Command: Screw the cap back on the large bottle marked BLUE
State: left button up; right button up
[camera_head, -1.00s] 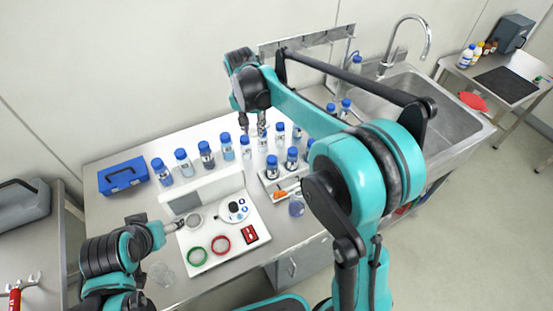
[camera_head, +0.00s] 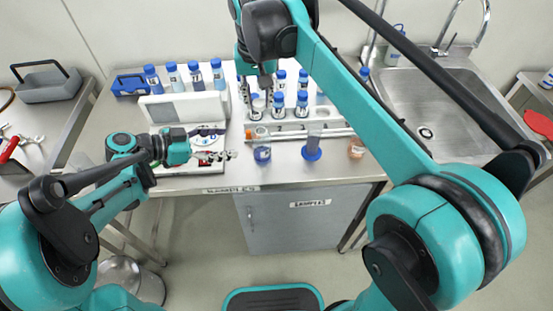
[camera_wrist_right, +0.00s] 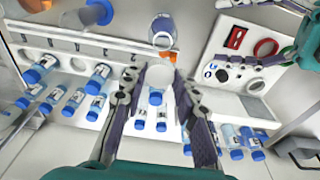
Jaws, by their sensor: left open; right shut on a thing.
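Several blue-capped bottles stand at the back, one of them the tall bottle (camera_head: 153,79) at the left end. I cannot read which is marked BLUE, and no loose cap is clear. My right gripper (camera_head: 265,80) points down near the smaller blue-capped bottles. In the right wrist view its fingers (camera_wrist_right: 158,98) are shut around a pale, round-topped, clear thing (camera_wrist_right: 160,74); I cannot tell whether it is a bottle. My left gripper (camera_head: 224,143) is open, apparently empty, above the white tray; its fingers also show in the right wrist view (camera_wrist_right: 240,61).
A white rack (camera_head: 322,128) holds several bottles. A beaker (camera_head: 262,153), a blue-based cylinder (camera_head: 312,151) and an orange-filled vessel (camera_head: 357,149) stand near the front edge. A white upright box (camera_head: 184,107) stands behind the tray. The sink (camera_head: 440,105) is at right.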

aim_at(253, 140)
jog(key=shift+s, duration=0.25)
pick_arm(q)
jog(key=shift+f, duration=0.1)
pick_arm(e)
jog(key=shift+w+a, duration=0.1)
pick_arm(q)
jog(key=x, duration=1.2)
jog(key=shift+d, duration=0.15)
jog(key=shift+c, duration=0.2)
grip_shut()
pick_arm(e)
jog(key=shift+f, duration=2.5)
